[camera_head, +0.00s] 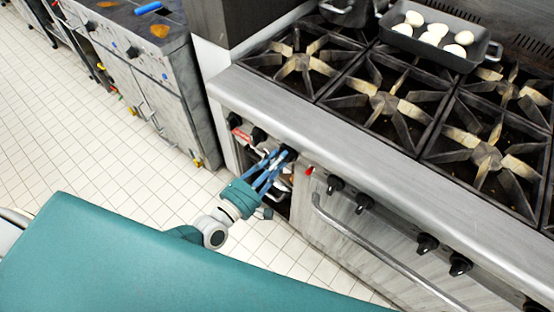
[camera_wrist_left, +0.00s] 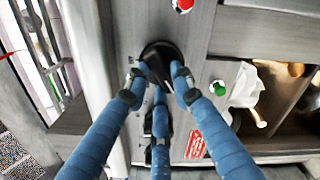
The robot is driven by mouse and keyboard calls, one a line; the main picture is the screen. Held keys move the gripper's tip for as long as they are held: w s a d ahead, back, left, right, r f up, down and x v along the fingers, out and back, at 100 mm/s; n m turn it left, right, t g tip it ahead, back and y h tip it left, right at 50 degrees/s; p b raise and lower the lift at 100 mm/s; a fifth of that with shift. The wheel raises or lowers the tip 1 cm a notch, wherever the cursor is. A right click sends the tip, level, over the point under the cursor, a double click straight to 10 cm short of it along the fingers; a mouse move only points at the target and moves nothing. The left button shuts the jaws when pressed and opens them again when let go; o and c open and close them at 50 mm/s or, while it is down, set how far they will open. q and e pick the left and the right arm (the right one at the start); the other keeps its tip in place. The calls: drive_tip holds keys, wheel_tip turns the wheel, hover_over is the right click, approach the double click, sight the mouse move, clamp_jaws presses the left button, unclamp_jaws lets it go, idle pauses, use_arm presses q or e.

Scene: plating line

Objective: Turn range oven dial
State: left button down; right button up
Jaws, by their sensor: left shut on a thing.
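A black dial (camera_head: 289,151) sits on the front panel of the steel range (camera_head: 300,120), below its top edge. My left gripper (camera_head: 279,160) reaches up to it from the lower left, with its blue fingers closed around it. The left wrist view shows the round dark dial (camera_wrist_left: 161,55) between the fingertips of my left gripper (camera_wrist_left: 158,80). The fingers hide part of the dial, and its pointer direction cannot be read. My right gripper is in neither view.
More black knobs (camera_head: 335,184) line the front panel above a long oven handle (camera_head: 375,245). A tray (camera_head: 456,56) with several eggs stands on the burners. A grey counter (camera_head: 150,75) stands left, across open tiled floor (camera_head: 90,150).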

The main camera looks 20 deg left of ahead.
use_arm(q)
drive_tip(key=m+p, duration=0.1)
drive_tip(key=m, duration=0.7)
drive_tip(key=d+m+p, duration=0.1)
drive_tip(key=m, duration=0.7)
drive_tip(key=m+p, duration=0.1)
drive_tip(key=m, duration=0.7)
drive_tip(key=shift+s+d, duration=0.15)
drive_tip(key=shift+s, duration=0.15)
drive_tip(key=shift+m, duration=0.5)
drive_tip(key=c, duration=1.5)
unclamp_jaws()
drive_tip(key=shift+o, duration=0.2)
drive_tip(key=shift+r, duration=0.1)
drive_tip(key=v, duration=1.2)
